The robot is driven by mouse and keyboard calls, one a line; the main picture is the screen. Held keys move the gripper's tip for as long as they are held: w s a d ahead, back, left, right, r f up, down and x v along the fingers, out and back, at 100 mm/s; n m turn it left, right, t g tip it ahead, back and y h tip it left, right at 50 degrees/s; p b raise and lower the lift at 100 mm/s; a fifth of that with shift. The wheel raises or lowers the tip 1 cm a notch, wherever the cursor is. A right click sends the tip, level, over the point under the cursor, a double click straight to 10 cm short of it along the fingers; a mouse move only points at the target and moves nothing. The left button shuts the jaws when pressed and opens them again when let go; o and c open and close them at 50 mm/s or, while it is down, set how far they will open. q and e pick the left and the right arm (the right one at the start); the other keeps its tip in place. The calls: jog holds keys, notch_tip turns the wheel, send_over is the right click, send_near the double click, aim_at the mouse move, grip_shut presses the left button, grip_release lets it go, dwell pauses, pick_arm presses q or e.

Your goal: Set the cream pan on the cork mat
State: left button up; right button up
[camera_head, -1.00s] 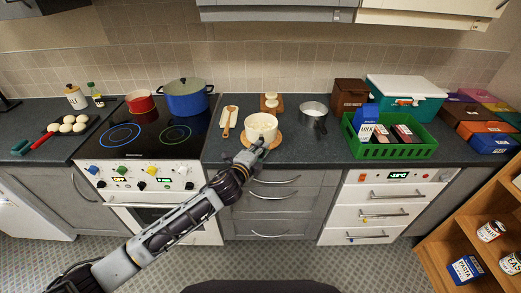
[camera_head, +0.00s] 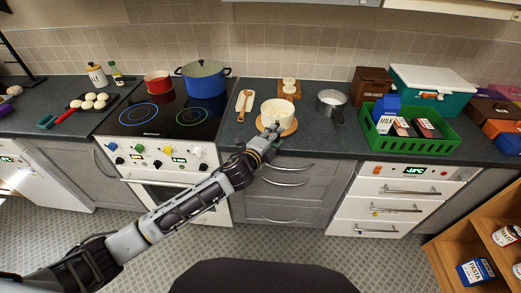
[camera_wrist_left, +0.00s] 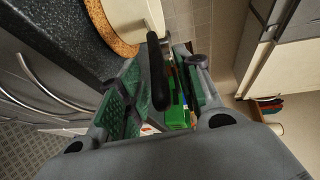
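The cream pan (camera_head: 277,113) stands upright on the round cork mat (camera_head: 290,128) near the counter's front edge. In the wrist view the pan's pale side (camera_wrist_left: 130,16) is at the top, above the cork mat's edge (camera_wrist_left: 108,38). Its dark handle (camera_wrist_left: 158,78) points toward me. My left gripper (camera_head: 268,134) is at the handle on the pan's near side. In the wrist view the left gripper's fingers (camera_wrist_left: 160,88) are on either side of the handle, with gaps showing between. My right gripper is not in view.
A metal saucepan (camera_head: 331,103) and a green crate (camera_head: 410,149) stand to the right. A wooden block (camera_head: 289,88) is behind it. The hob (camera_head: 160,118) with red and blue pots is further left.

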pick_arm(q)
jog(key=v, duration=1)
jog(key=shift+s+a+b, duration=0.2)
jog(key=shift+s+b, duration=0.15)
jog(key=shift+b, duration=0.1)
jog(key=shift+r, duration=0.15)
dwell(0.4)
